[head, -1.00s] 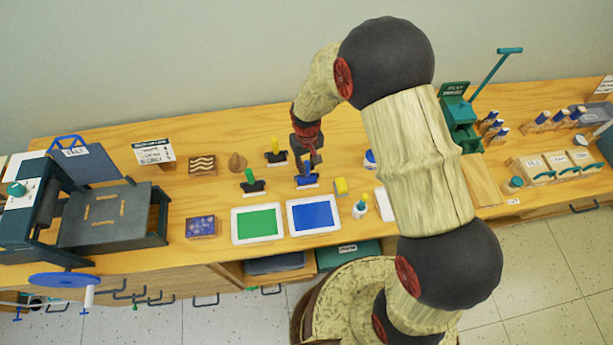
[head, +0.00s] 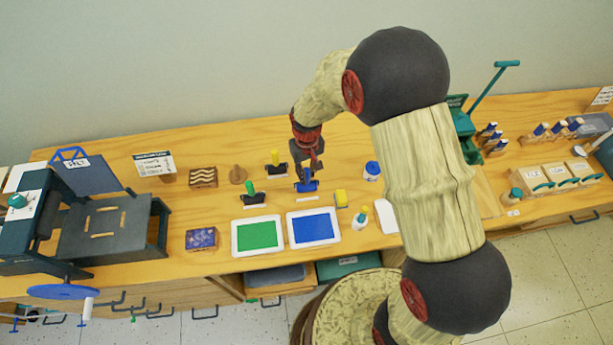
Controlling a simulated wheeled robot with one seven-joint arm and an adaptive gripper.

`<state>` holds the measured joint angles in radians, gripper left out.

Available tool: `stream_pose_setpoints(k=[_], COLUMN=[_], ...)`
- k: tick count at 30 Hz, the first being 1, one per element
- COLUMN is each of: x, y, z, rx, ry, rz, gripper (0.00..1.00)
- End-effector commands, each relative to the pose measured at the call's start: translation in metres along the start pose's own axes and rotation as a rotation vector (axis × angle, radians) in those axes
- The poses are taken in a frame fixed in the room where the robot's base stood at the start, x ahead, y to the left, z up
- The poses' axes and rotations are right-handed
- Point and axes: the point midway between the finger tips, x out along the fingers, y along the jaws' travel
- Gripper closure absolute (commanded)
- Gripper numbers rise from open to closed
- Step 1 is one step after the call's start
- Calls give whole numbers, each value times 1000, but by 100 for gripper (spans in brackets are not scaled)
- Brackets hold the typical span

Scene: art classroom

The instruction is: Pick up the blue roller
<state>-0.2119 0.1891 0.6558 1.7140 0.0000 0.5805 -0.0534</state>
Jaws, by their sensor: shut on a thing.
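The blue roller (head: 307,186) is behind the blue ink tray (head: 314,228), near the middle of the bench. My gripper (head: 307,172) points down over it and is shut on its upper part. The roller looks upright, and its lower blue part shows below the fingers. A white patch shows just in front of it. I cannot tell clearly how far the roller is above the bench. The fingers are small and dark in this view, so the exact grip is partly hidden.
A green-handled roller (head: 252,196) and a yellow-handled roller (head: 275,163) stand to the left. A green ink tray (head: 257,236) lies in front. A yellow block (head: 341,198), a small bottle (head: 361,219) and a blue-lidded jar (head: 371,171) are to the right. A press (head: 100,225) stands at far left.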

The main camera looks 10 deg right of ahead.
Motion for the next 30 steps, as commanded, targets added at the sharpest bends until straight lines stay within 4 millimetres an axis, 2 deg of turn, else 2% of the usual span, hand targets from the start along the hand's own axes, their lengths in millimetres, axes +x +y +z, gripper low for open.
stream_pose_setpoints(k=[10,15,21,30], x=[-59,-72,-85,-95], y=[-3,-5,-7,-9], z=[49,82,112,135], rx=[0,0,0,0], ry=[2,1,1,-1], rz=[0,0,0,0], gripper=[100,100,100,100])
